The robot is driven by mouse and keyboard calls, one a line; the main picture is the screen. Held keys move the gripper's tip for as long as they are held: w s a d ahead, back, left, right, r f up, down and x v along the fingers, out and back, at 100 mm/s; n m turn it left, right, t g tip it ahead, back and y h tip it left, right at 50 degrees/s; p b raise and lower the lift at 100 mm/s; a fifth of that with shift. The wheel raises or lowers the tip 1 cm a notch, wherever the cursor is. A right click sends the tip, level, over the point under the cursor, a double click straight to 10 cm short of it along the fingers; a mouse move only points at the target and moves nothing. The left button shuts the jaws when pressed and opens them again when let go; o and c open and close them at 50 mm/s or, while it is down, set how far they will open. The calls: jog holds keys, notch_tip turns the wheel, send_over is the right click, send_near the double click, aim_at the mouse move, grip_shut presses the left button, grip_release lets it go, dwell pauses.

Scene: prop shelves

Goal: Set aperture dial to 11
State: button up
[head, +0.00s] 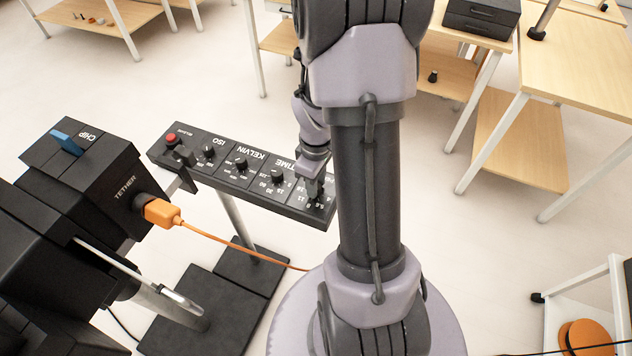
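A black control panel (215,178) stands on a post, its lettering upside down to me. It carries knobs labelled ISO, KELVIN and TIME. My gripper (314,192) points down at the panel's right end, over the last dial position, where small numbers including 11 show around it. The aperture dial itself and its label are hidden behind my gripper and arm, so I cannot tell its setting. The fingers are at or very near the panel face; whether they are shut on the dial is too small to tell.
A red button (171,137) sits at the panel's left end. A black camera body (105,185) with a blue chip (67,143) and an orange plug (161,212) stands at left; its orange cable (240,247) runs below the panel. Wooden shelves (580,60) stand at right.

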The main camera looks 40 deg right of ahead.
grip_shut()
jog(key=m+b, duration=0.1)
jog(key=m, duration=0.5)
jog(key=m+b, duration=0.1)
jog(key=m, duration=0.3)
jog(key=shift+m, duration=0.4)
jog(key=shift+m+b, duration=0.7)
jog(key=shift+m, duration=1.9)
jog(key=o, duration=0.7)
grip_release()
